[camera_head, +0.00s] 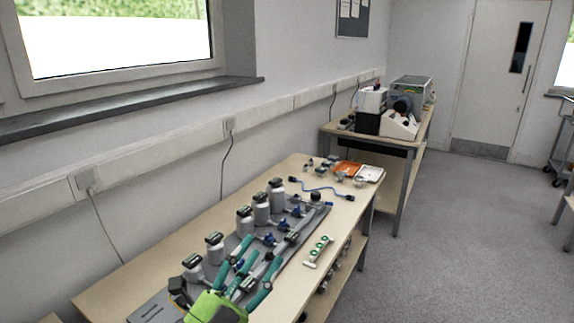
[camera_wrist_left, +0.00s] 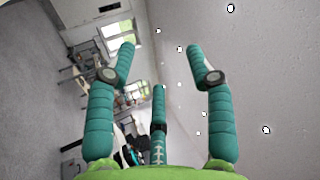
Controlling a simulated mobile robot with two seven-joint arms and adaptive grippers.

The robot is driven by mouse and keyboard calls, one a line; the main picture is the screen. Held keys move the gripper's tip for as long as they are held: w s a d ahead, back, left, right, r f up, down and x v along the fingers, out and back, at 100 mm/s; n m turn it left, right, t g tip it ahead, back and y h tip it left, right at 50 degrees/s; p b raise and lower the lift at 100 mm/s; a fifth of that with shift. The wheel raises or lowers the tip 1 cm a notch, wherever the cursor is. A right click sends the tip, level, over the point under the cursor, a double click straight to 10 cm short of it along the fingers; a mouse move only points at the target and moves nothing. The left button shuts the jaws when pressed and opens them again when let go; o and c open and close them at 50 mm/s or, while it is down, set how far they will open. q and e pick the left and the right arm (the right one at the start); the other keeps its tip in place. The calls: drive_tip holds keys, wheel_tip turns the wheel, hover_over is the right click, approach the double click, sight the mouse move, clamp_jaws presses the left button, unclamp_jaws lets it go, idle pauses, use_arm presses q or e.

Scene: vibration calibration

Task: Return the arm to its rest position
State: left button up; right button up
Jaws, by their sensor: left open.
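My left gripper (camera_head: 262,249) shows at the bottom of the head view, with a bright green palm and teal segmented fingers. The fingers are spread open and nothing is between them. In that view it overlaps the near part of the workbench (camera_head: 105,297) and the grey fixture plate; its height above them is hard to tell. In the left wrist view the open fingers (camera_wrist_left: 160,50) point out into the room, with a third finger between the two outer ones. My right gripper is in neither view.
Several grey canisters (camera_head: 245,222) with black tops stand along the plate. A second table (camera_head: 413,149) carries equipment.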

use_arm(q)
drive_tip(key=s+a+f+n+g+y, duration=0.2)
drive_tip(key=a+f+n+g+y, duration=0.1)
drive_tip(key=a+f+n+y, duration=0.6)
drive_tip(key=s+a+f+n+g+y, duration=0.2)
drive_tip(key=a+f+n+g+y, duration=0.25)
drive_tip(key=f, duration=0.65)
drive_tip(key=s+f+n+g+h, duration=0.1)
drive_tip(key=s+f+n+g, duration=0.1)
drive_tip(key=s+f+g, duration=0.5)
drive_tip(key=s+f+n+g, duration=0.1)
drive_tip(key=s+f+n, duration=0.3)
drive_tip(key=s, duration=0.8)
wheel_tip(320, 180, down, 24)
drive_tip(key=s+m+g, duration=0.1)
drive_tip(key=s+g, duration=0.1)
drive_tip(key=s+a+f, duration=0.1)
drive_tip(key=s+f, duration=0.6)
drive_tip(key=s, duration=0.1)
drive_tip(key=s+a+f, duration=0.2)
drive_tip(key=s+f, duration=0.5)
drive_tip(key=s, duration=0.1)
drive_tip(key=shift+a+f+g, duration=0.25)
drive_tip(key=shift+f+g, duration=0.1)
drive_tip(key=shift+f, duration=0.05)
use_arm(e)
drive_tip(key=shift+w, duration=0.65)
use_arm(q)
drive_tip(key=shift+m, duration=0.25)
